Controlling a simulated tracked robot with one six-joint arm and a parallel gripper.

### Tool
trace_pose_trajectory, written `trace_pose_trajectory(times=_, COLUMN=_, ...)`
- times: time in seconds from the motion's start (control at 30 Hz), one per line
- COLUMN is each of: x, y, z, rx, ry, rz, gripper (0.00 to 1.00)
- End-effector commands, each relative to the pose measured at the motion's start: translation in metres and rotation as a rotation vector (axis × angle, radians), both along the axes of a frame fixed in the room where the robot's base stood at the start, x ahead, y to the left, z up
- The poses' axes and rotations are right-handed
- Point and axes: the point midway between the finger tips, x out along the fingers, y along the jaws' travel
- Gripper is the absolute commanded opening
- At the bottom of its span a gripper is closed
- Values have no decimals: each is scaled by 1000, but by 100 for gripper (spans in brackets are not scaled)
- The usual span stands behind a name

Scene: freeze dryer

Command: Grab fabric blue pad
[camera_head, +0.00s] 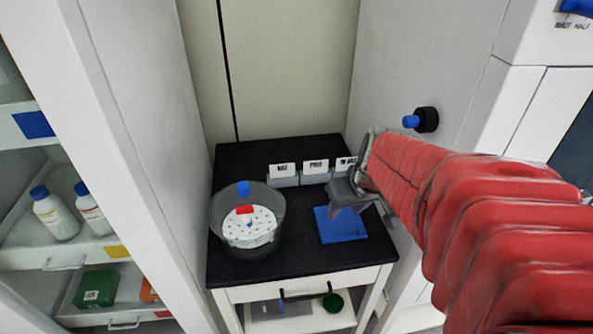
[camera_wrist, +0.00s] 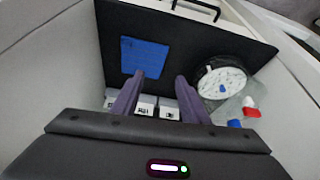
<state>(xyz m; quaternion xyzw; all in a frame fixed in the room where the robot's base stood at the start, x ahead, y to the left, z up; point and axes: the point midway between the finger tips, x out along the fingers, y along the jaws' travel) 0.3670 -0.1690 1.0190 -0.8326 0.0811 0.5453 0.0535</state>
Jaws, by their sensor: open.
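The blue fabric pad (camera_head: 341,225) lies flat on the black top of a small white cabinet, at its right side in the head view. In the wrist view the pad (camera_wrist: 145,57) is beyond my fingertips, a little to the left. My gripper (camera_head: 348,208) is above the pad's back edge in the head view, at the end of my red-sleeved arm. In the wrist view its two fingers (camera_wrist: 160,76) are spread apart with nothing between them. I cannot tell the exact height of the fingers above the pad.
A clear round vessel (camera_head: 225,240) with a white perforated disc stands left of the pad. Several labelled grey holders (camera_head: 283,177) stand behind. A black knob with a blue tip (camera_head: 422,120) juts from the right wall. Open shelves with bottles (camera_head: 55,213) are left.

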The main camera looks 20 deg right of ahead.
Motion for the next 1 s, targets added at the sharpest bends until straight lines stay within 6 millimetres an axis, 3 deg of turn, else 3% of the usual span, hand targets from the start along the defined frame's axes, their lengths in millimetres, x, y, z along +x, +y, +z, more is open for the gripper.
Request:
trace_pose_trajectory(times=0.1, x=-3, y=-39, z=-18, rx=6, ry=13, rz=-50, gripper=41)
trace_pose_trajectory(times=0.3, x=-10, y=-77, z=-35, rx=6, ry=18, rz=-90, gripper=41)
trace_pose_trajectory(times=0.77, x=-10, y=-82, z=-39, rx=4, ry=19, rz=-93, gripper=41)
trace_pose_trajectory(times=1.0, x=-3, y=-84, z=-59, rx=6, ry=21, rz=-92, gripper=41)
